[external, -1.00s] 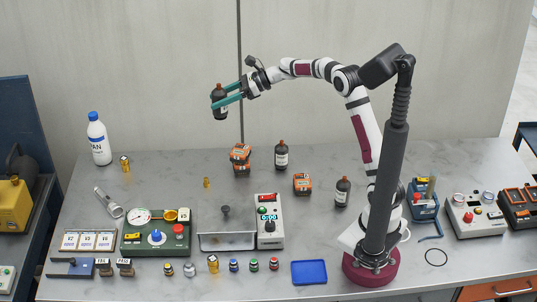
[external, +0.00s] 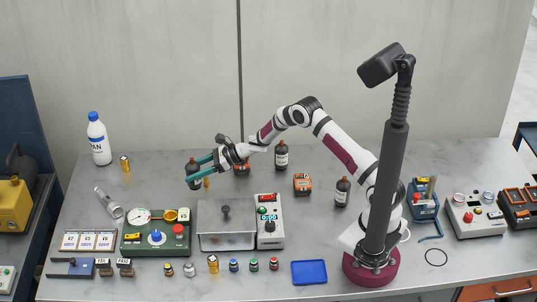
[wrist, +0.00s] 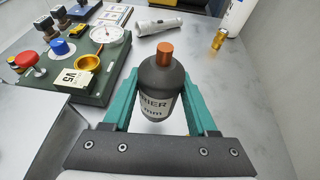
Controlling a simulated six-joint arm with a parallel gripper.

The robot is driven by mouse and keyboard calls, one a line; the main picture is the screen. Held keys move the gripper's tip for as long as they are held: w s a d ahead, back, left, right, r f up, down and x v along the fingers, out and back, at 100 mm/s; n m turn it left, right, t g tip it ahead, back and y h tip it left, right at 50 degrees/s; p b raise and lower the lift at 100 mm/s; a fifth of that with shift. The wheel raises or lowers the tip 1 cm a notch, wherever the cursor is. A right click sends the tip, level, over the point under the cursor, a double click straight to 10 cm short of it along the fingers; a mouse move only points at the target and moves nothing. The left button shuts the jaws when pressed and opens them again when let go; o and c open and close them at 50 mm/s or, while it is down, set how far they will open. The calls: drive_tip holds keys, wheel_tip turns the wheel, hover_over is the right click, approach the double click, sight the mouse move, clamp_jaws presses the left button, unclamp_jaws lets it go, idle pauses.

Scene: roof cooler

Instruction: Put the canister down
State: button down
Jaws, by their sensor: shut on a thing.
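A dark canister with an orange cap and a pale label (wrist: 160,85) is between the teal fingers of my gripper (wrist: 160,110) in the wrist view. My gripper is shut on it and holds it upright. In the external view the canister (external: 193,174) is at the fingertips of my gripper (external: 200,172), low over the back left part of the table. I cannot tell whether its base touches the table. Two similar dark bottles stand on the table, one at the back (external: 281,156) and one farther right (external: 342,192).
A green panel with a gauge (external: 157,232) and a metal box (external: 226,240) lie in front of the canister. A small brass piece (external: 206,183) stands close beside it. A white bottle (external: 98,140) and a flashlight (external: 108,203) are to the left.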

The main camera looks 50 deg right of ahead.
sight(192, 183)
drive_tip(key=shift+w+a+f, duration=0.1)
drive_tip(key=shift+a+f, duration=0.15)
drive_tip(key=shift+f, duration=0.85)
drive_tip(key=shift+w+a+f, duration=0.1)
drive_tip(key=shift+a+f, duration=0.1)
drive_tip(key=shift+f, duration=0.9)
drive_tip(key=shift+f, duration=0.1)
drive_tip(key=shift+c, duration=1)
unclamp_jaws()
